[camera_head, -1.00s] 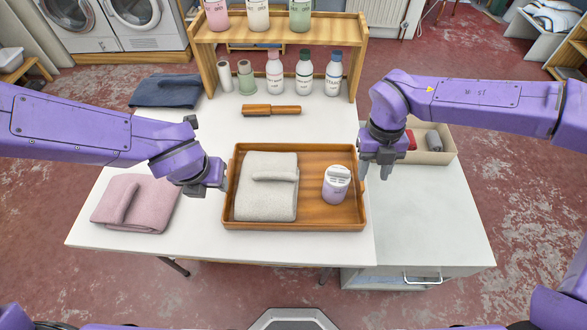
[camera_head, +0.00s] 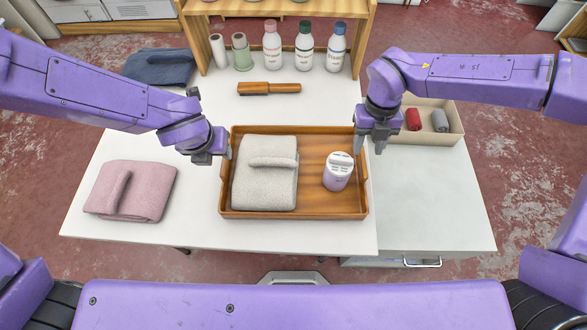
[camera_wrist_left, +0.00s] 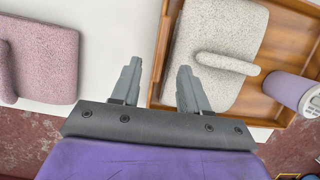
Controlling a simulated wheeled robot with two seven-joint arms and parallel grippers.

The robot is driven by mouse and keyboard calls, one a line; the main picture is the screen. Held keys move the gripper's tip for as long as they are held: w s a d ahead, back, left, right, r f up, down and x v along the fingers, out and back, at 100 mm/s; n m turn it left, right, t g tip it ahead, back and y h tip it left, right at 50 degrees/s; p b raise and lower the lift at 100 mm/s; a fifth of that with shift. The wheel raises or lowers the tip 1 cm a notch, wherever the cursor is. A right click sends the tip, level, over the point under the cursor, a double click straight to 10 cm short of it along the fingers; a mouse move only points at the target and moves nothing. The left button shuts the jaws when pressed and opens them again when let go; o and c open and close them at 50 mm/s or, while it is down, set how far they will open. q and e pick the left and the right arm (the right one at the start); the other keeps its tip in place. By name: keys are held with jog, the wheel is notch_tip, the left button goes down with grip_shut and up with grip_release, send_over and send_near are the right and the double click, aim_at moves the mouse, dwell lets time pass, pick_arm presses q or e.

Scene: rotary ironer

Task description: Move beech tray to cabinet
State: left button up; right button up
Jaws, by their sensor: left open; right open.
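The beech tray (camera_head: 315,211) lies on the white table. It carries a folded light grey towel (camera_head: 265,185) on its left half and a white and lilac container (camera_head: 337,172) on its right. My left gripper (camera_head: 226,154) is at the tray's left end wall. In the left wrist view my left gripper (camera_wrist_left: 158,85) is open, its fingers on either side of the tray's side wall (camera_wrist_left: 170,45). My right gripper (camera_head: 369,146) is open at the tray's right end wall; whether it touches the wall cannot be told. The white cabinet (camera_head: 435,205) stands to the right of the table.
A pink towel (camera_head: 130,190) lies left of the tray. A wooden brush (camera_head: 268,88), several bottles (camera_head: 304,48) and a wooden shelf (camera_head: 370,35) are behind it. A bin with rolls (camera_head: 447,120) sits at the cabinet's back; the cabinet top's front is clear.

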aim_at(224, 161)
pick_arm(q)
jog(key=x, duration=0.6)
jog(key=shift+f, duration=0.25)
pick_arm(e)
jog(key=f, duration=0.4)
jog(key=s+f, duration=0.1)
jog(key=f, duration=0.1)
jog(key=shift+f, duration=0.2)
pick_arm(q)
grip_shut()
pick_arm(e)
grip_shut()
pick_arm(q)
jog(key=shift+r, duration=0.1)
pick_arm(e)
jog(key=shift+r, duration=0.1)
